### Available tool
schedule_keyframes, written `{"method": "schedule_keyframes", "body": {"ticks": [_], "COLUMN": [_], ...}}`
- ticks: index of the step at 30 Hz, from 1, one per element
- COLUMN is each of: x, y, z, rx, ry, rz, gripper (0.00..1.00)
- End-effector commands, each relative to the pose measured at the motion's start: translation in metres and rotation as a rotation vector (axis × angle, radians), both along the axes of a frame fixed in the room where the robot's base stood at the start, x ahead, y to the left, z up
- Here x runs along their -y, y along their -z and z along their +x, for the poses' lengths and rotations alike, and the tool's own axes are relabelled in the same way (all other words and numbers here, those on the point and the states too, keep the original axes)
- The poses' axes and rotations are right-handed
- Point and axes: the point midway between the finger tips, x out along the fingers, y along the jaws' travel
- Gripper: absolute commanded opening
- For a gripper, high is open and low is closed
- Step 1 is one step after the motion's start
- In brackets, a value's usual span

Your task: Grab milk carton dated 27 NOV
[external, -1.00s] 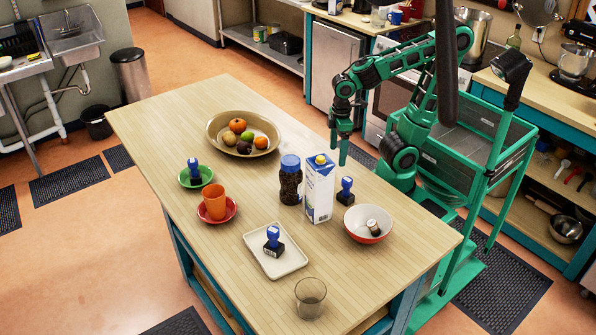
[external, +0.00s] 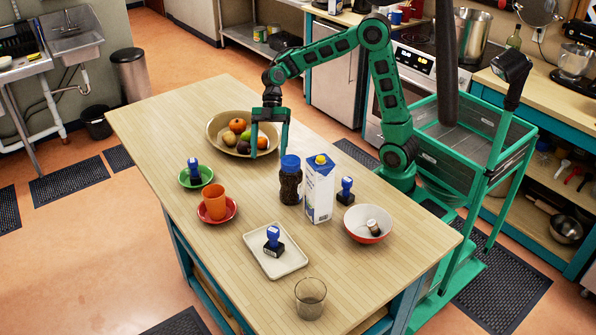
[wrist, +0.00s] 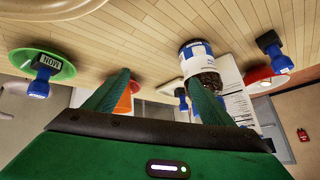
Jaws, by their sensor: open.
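One milk carton (external: 319,192) stands upright on the wooden table, white and blue with a yellow cap. Its date cannot be read. It also shows in the wrist view (wrist: 236,92), partly hidden behind the jar and a finger. A dark jar with a blue lid (external: 290,184) stands just left of it in the external view. My gripper (external: 268,154) is open and empty, fingers pointing down, between the fruit bowl and the jar, left of and behind the carton. In the upside-down wrist view my gripper (wrist: 158,78) shows both fingers spread apart.
Around the carton are a blue-handled stamp (external: 346,191), a white-and-red bowl (external: 361,236), a tray (external: 295,263) with another stamp, and an orange cup (external: 214,202). A green plate (external: 208,180) holds a stamp. The fruit bowl (external: 213,139) is behind. The table's left end is clear.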

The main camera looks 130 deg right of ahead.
Motion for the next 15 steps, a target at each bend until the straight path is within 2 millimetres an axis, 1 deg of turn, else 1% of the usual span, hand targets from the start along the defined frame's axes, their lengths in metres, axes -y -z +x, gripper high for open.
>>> {"method": "schedule_keyframes", "body": {"ticks": [1, 3, 6, 8, 11, 14, 15], "x": [0.009, 0.014, 0.015, 0.011, -0.014, -0.052, -0.068], "y": [-0.004, -0.013, -0.027, -0.036, -0.054, -0.066, -0.07], "z": [0.003, 0.006, 0.008, 0.007, 0.004, -0.003, -0.006], "rx": [0.053, 0.128, 0.231, 0.291, 0.383, 0.426, 0.436], "ry": [-0.025, -0.069, -0.136, -0.186, -0.302, -0.424, -0.472], "rz": [0.024, 0.05, 0.087, 0.113, 0.168, 0.219, 0.238], "gripper": [0.76, 0.76, 0.76, 0.76, 0.76, 0.76, 0.76]}}
